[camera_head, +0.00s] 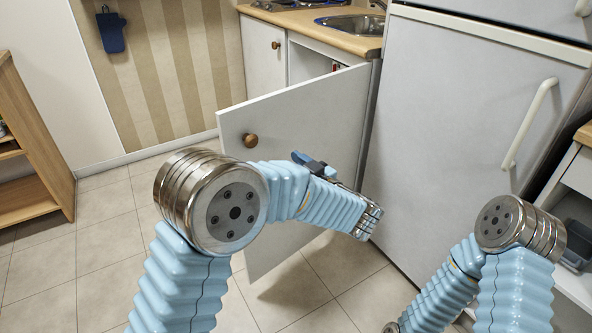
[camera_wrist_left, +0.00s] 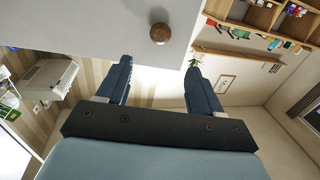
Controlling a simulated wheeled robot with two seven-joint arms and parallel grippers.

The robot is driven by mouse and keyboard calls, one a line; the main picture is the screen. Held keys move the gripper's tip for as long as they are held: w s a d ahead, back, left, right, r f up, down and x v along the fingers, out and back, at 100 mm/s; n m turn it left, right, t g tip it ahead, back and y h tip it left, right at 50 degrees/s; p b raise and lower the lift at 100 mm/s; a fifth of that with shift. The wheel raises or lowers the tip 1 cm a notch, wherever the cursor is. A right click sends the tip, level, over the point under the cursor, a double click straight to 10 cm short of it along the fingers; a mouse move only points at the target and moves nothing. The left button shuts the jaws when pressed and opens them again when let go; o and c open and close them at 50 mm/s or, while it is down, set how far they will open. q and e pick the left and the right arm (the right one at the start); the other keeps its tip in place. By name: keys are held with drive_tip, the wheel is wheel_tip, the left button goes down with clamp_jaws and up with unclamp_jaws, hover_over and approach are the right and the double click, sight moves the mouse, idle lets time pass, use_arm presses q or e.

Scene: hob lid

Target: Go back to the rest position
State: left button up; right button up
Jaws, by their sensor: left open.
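My left arm reaches forward from the bottom of the head view, bent at a metal joint. Its gripper (camera_head: 311,161) is partly hidden behind the forearm and is in front of the open white cabinet door (camera_head: 290,115). In the left wrist view my left gripper (camera_wrist_left: 160,66) is open, with its two dark blue fingers apart and nothing between them. The door's round wooden knob (camera_wrist_left: 160,33) appears beyond the fingertips; the knob also shows in the head view (camera_head: 250,140), left of the gripper. My right arm is folded at the lower right; its gripper is not visible.
A white fridge (camera_head: 455,130) stands right of the door. The counter (camera_head: 330,24) with sink (camera_head: 350,25) and hob (camera_head: 278,4) is behind. A wooden shelf (camera_head: 35,150) is at far left. A dark blue mitt (camera_head: 111,32) hangs on the wall. Tiled floor on the left is clear.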

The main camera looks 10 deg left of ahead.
use_arm(q)
drive_tip(key=shift+s+d, duration=0.15)
drive_tip(key=shift+f, duration=0.1)
drive_tip(key=w+a+f+m+t+h, duration=0.1)
drive_tip(key=w+a+f+m+h, duration=0.2)
drive_tip(key=f, duration=0.5)
drive_tip(key=w+f+m+t+h, duration=0.1)
drive_tip(key=f+m+h, duration=0.1)
drive_tip(key=f+h, duration=0.5)
drive_tip(key=s+f+m+g+h, duration=0.2)
drive_tip(key=s+f+g, duration=0.3)
drive_tip(key=f, duration=1)
drive_tip(key=s+f+g+h, duration=0.3)
drive_tip(key=s+f+g, duration=0.1)
drive_tip(key=s, duration=0.9)
drive_tip(key=s+f+m+g+h, duration=0.1)
drive_tip(key=s+f+g, duration=0.3)
drive_tip(key=s, duration=0.9)
wheel_tip(320, 180, down, 3)
drive_tip(key=shift+d+r+h, duration=0.1)
drive_tip(key=shift+d+h, duration=0.25)
drive_tip(key=shift+h, duration=0.55)
drive_tip(key=shift+c, duration=0.3)
